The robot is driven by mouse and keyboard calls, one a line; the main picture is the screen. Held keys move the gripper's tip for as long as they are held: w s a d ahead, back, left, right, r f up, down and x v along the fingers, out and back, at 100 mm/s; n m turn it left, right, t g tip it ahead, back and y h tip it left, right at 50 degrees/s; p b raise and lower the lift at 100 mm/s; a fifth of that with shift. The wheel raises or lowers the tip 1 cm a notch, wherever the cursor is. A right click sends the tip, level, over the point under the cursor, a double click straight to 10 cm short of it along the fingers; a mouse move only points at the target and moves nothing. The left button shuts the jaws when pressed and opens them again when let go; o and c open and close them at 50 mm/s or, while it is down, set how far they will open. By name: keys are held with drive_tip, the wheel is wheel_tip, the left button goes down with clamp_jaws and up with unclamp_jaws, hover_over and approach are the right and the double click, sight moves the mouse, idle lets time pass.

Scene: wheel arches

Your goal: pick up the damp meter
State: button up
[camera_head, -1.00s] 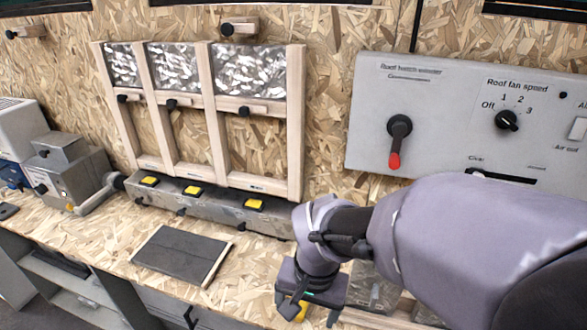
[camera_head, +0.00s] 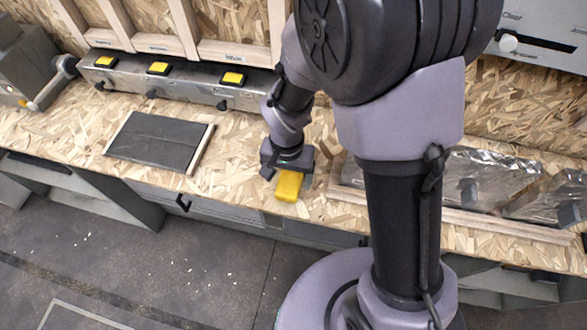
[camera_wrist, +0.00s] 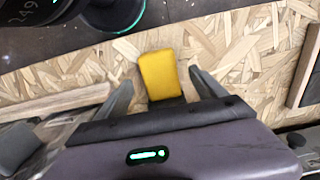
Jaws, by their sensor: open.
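The damp meter appears to be the yellow block (camera_head: 290,185) near the front edge of the bench, just below my gripper (camera_head: 286,172). In the wrist view the yellow block (camera_wrist: 159,74) stands between the two fingers of my gripper (camera_wrist: 160,82), with a gap showing on each side. A dark part of it shows at its lower end, partly hidden by the gripper body. The fingers are apart and hold nothing. I cannot tell from these views how far down the fingers reach beside it.
A dark panel with pale edges (camera_head: 158,140) lies on the bench to the left. A metal box (camera_head: 190,87) with three yellow switches runs along the back. A wooden frame with crinkled silvery sheets (camera_head: 490,173) lies to the right. The bench edge is close in front.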

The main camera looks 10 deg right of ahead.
sight(289, 183)
drive_tip(key=f, duration=0.1)
drive_tip(key=f+b, duration=0.1)
drive_tip(key=f, duration=0.1)
drive_tip(key=shift+w+d+f, duration=0.15)
drive_tip(key=shift+w+f, duration=0.15)
drive_tip(key=shift+f, duration=0.1)
drive_tip(key=shift+r, duration=0.15)
drive_tip(key=c, duration=1.3)
drive_tip(key=shift+r, duration=0.1)
